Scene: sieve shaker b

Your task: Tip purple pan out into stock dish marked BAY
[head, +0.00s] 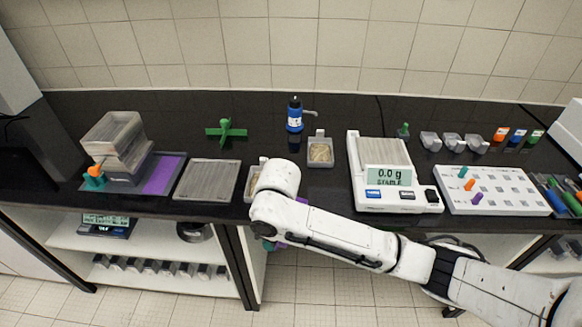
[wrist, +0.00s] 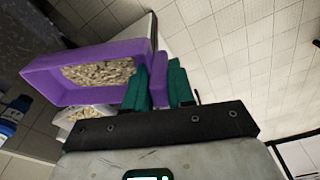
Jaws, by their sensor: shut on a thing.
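In the wrist view my gripper (wrist: 165,82), with its green fingers, is shut on the purple pan (wrist: 70,88) by its end. The pan holds pale grains (wrist: 100,72). In the head view my arm hides most of the pan and gripper; a small purple part (head: 302,200) shows beside the arm at the counter's front edge. Two small grey dishes with pale contents stand on the counter: one (head: 320,151) clear of the arm, another (head: 253,187) partly behind it. A dish with grains (wrist: 82,113) also shows just past the pan in the wrist view. I cannot read a BAY mark on either.
A white balance (head: 372,199) reading 0.0 g stands right of the dishes. A blue-labelled bottle (head: 295,116) stands behind them. A flat grey tray (head: 207,180) and a stack of clear boxes (head: 113,140) are left. A white peg board (head: 495,190) is right.

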